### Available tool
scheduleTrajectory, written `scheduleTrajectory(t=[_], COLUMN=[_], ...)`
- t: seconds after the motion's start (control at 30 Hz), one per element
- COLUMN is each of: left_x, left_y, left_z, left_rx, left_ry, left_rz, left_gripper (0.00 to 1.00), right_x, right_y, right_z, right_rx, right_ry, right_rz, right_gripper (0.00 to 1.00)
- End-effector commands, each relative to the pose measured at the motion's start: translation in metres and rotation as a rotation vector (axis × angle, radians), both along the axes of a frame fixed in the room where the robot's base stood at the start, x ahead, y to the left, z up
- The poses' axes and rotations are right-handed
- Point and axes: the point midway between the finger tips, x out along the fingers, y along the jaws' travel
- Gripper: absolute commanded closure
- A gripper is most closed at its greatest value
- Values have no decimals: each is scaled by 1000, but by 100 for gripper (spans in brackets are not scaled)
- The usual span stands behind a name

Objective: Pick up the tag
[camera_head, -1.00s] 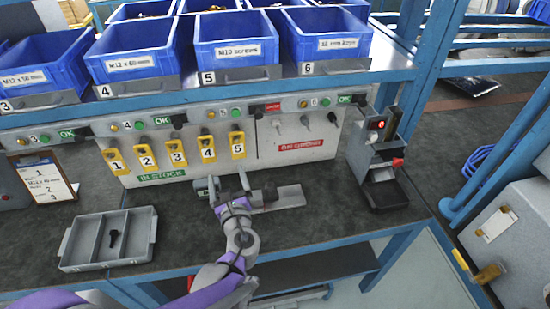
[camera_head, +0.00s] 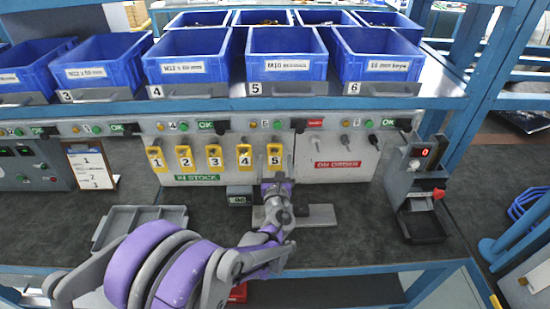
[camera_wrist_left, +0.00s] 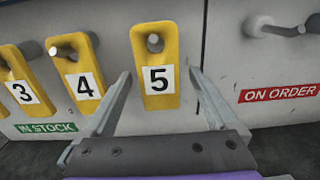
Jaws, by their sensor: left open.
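Yellow numbered tags hang on pegs of the grey panel above the green IN STOCK label (camera_head: 197,178): tag 1 (camera_head: 156,160), tag 2 (camera_head: 185,159), tag 3 (camera_head: 214,158), tag 4 (camera_head: 244,157) and tag 5 (camera_head: 275,156). My left gripper (camera_head: 276,180) is in front of tag 5. In the left wrist view its open fingers (camera_wrist_left: 159,76) appear on either side of tag 5 (camera_wrist_left: 157,92), with visible gaps. Tag 5 still hangs on its peg. Tag 4 (camera_wrist_left: 80,88) is just left of the left finger. My right gripper is not in view.
Bare pegs (camera_head: 345,141) stick out above the red ON ORDER label (camera_head: 337,164) on the right. A grey tray (camera_head: 116,221) lies at left on the bench. A device with a red display (camera_head: 415,166) stands at right. Blue bins (camera_head: 287,56) line the shelf above.

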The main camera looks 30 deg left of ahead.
Motion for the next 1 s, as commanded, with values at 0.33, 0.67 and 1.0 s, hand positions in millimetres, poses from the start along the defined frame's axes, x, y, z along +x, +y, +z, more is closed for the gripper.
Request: scheduleTrajectory(t=[0.33,0.67,1.0], left_x=[5,4,4], left_y=[3,3,3], left_z=[0,0,0], left_rx=[-1,-1,-1], left_ry=[-1,-1,-1], left_rz=[0,1,1], left_gripper=[15,74,98], right_x=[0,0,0], right_y=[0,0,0], right_z=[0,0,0], right_rx=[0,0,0], right_ry=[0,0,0], right_rz=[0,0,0], right_gripper=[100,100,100])
